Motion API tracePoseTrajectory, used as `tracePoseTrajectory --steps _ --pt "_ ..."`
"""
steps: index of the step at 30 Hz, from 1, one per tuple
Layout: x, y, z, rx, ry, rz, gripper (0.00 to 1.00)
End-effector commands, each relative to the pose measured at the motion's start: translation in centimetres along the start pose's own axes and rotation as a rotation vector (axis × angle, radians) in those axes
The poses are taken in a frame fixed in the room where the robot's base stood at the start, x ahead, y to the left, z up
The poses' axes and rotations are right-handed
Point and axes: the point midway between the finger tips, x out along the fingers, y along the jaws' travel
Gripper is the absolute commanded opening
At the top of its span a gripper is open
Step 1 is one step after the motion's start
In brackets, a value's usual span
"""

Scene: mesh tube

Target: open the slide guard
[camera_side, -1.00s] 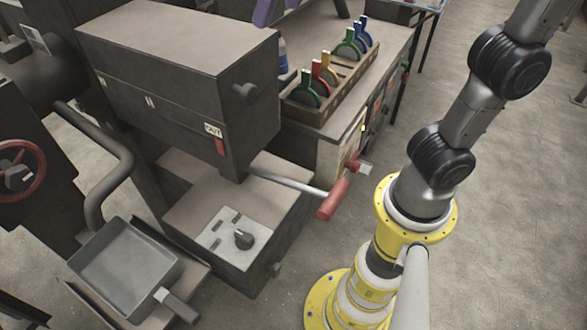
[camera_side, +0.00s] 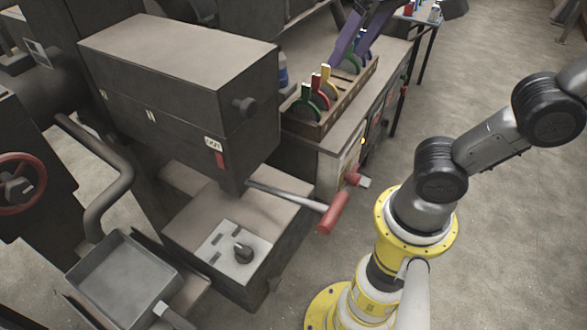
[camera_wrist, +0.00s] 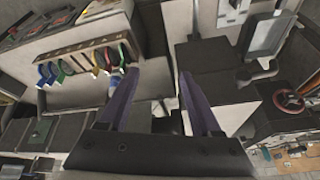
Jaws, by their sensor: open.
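My gripper (camera_side: 352,52) shows at the top of the side view as two long purple fingers above the rack of coloured handles. In the wrist view the fingers of my gripper (camera_wrist: 158,75) stand wide apart with nothing held between them. A large dark boxy machine (camera_side: 175,60) fills the upper left of the side view. It has a small white label (camera_side: 213,143) over a red tab (camera_side: 220,160). A metal lever with a red grip (camera_side: 335,212) sticks out below it, apart from my gripper. I cannot tell which part is the slide guard.
The rack (camera_side: 320,125) holds green, red and yellow handles on the bench and also shows in the wrist view (camera_wrist: 85,90). A grey square pan (camera_side: 122,275) and a red handwheel (camera_side: 20,183) are at left. The floor at right is open.

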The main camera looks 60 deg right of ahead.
Motion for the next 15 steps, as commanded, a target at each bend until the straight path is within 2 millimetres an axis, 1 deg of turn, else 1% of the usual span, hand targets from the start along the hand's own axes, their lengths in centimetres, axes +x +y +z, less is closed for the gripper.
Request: tracePoseTrajectory --steps 1,6,10,15 --pt "0.7 0.6 0.6 0.002 0.000 0.000 0.65" --pt "2.9 1.8 2.3 -0.014 0.008 -0.011 0.65" --pt "4.7 2.4 3.7 -0.039 0.018 -0.023 0.65" --pt "7.2 2.8 5.4 -0.104 0.033 -0.046 0.65"
